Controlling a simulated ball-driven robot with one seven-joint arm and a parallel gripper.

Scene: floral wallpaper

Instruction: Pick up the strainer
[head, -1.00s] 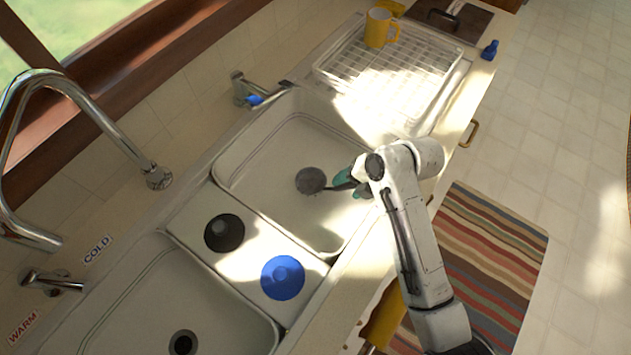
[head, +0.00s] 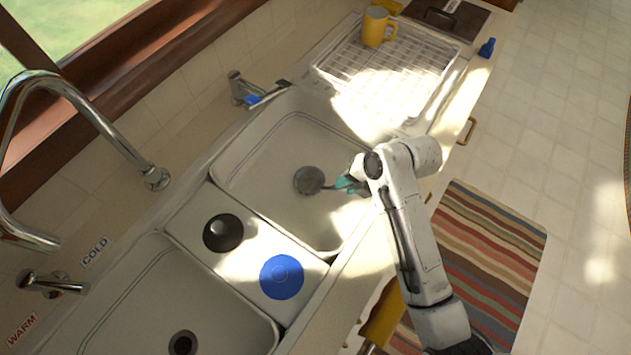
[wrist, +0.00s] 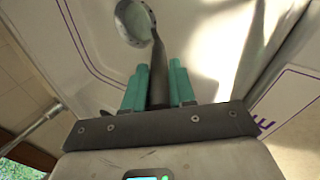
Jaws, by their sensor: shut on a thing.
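The strainer (head: 308,180) is a dark, round, shallow head on a thin handle. In the head view it shows over the far basin of the sink. My gripper (head: 346,184), with teal fingers, is at the handle end on its right. In the wrist view the strainer's round head (wrist: 134,22) is near the top, and its dark handle runs down between the teal fingers of my gripper (wrist: 158,85). The fingers are shut on the handle. Whether the head touches the basin floor cannot be told.
A black stopper (head: 223,233) and a blue stopper (head: 281,277) sit on the divider between the basins. A white dish rack (head: 440,62) with a yellow mug (head: 377,27) is at the back. A tall faucet (head: 110,130) stands left. The near basin (head: 130,300) looks clear.

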